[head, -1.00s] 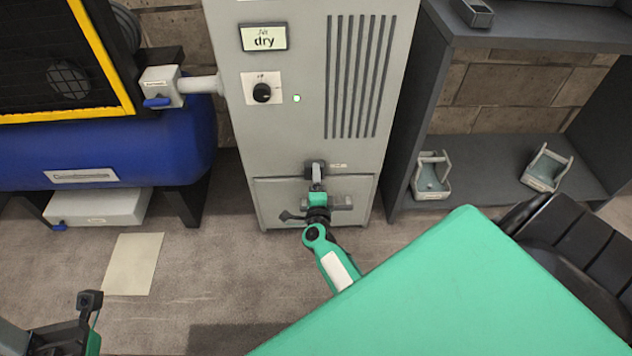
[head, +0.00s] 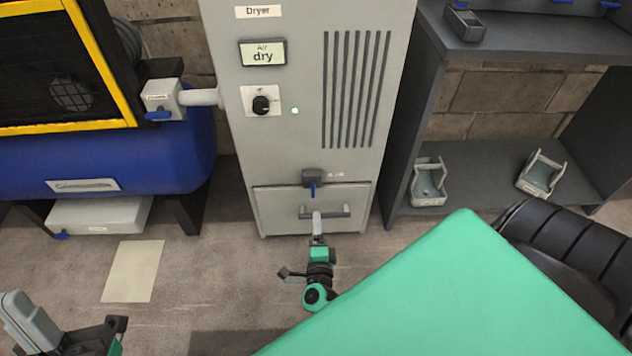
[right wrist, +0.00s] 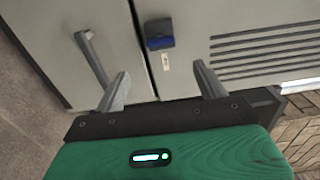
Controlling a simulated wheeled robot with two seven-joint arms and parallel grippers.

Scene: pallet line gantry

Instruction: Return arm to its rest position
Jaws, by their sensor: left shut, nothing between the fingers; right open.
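My right gripper (head: 317,222) hangs in front of the lower panel of the grey dryer (head: 285,155), apart from it. In the right wrist view its two fingers (right wrist: 162,85) are spread with nothing between them. A dark drain box with a blue lever (head: 313,186) sits above the panel's bar handle (head: 345,210); the lever points down. The box also shows ahead of the fingers in the right wrist view (right wrist: 158,33), clear of them. My left gripper (head: 30,322) is at the lower left, shut and empty, over the floor.
A blue tank (head: 110,150) with a valve (head: 162,98) stands left of the dryer. A dark shelf (head: 490,165) with small trays (head: 428,187) stands right. A pale sheet (head: 132,271) lies on the floor. My green body covers the lower right.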

